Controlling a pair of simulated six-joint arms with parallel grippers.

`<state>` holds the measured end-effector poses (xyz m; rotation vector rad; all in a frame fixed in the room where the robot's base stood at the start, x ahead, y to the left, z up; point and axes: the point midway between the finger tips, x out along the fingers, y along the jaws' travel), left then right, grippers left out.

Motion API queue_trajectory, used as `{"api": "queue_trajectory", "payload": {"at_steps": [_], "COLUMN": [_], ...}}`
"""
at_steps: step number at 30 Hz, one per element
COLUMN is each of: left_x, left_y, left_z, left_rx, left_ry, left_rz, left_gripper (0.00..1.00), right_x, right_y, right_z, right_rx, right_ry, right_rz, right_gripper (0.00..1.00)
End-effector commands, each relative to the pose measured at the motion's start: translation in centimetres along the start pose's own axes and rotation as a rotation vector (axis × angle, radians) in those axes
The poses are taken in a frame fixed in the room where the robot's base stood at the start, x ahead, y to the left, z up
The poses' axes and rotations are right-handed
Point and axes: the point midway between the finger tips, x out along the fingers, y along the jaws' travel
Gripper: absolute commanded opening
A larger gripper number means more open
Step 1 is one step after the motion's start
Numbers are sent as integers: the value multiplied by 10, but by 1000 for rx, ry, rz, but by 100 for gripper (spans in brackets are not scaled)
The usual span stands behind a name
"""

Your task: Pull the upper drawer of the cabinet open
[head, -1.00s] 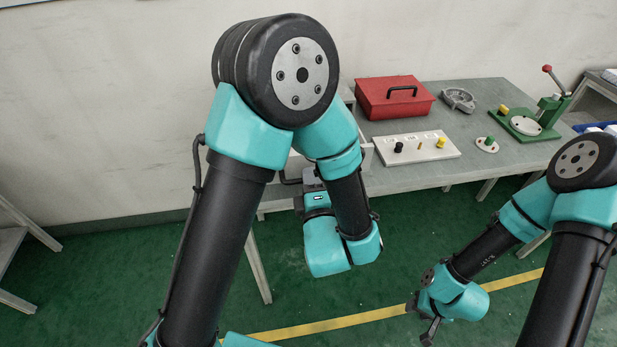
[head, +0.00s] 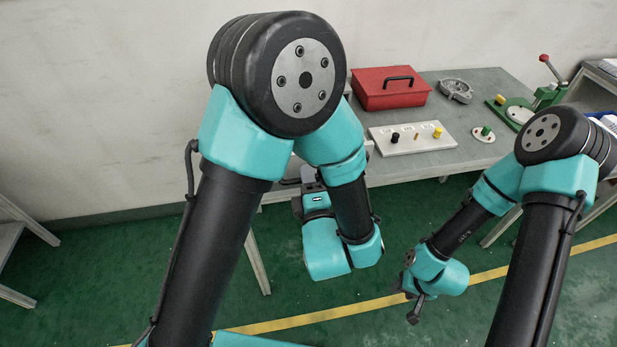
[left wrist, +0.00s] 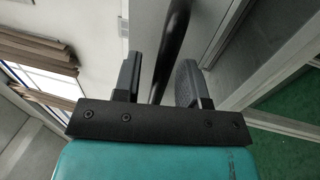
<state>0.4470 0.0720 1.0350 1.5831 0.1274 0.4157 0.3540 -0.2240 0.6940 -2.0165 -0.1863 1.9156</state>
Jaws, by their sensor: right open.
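In the left wrist view a black bar handle (left wrist: 172,50) runs between the two dark fingers of my left gripper (left wrist: 160,82). The fingers are apart, with a gap visible on each side of the bar. In the head view my left gripper (head: 303,190) is at the cabinet front by the table's left end, mostly hidden by my own arm. The cabinet and its upper drawer are largely hidden there too. My right gripper (head: 413,304) hangs low over the floor, open and empty, away from the cabinet.
The grey table (head: 440,160) holds a red toolbox (head: 390,88), a white board with knobs (head: 412,138), a grey metal part (head: 455,90) and a green press (head: 520,108). The green floor (head: 130,265) in front is clear, with a yellow line (head: 330,313).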

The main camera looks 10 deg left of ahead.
Motion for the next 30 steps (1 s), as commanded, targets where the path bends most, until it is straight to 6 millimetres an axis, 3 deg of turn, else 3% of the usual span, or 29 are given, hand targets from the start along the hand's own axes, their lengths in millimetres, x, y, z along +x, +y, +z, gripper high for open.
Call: {"api": "queue_trajectory", "payload": {"at_steps": [8,14,30], "left_x": [-1,-14,-98], "left_y": [0,0,0], "left_z": [0,1,1], "left_rx": [0,2,2], "left_ry": [0,-3,-5], "left_rz": [0,0,0], "left_gripper": [39,39,39], "right_x": [0,0,0], "right_y": [0,0,0], "right_z": [0,0,0], "right_rx": [0,0,0], "right_ry": [0,0,0], "right_rz": [0,0,0], "right_gripper": [43,43,43]}}
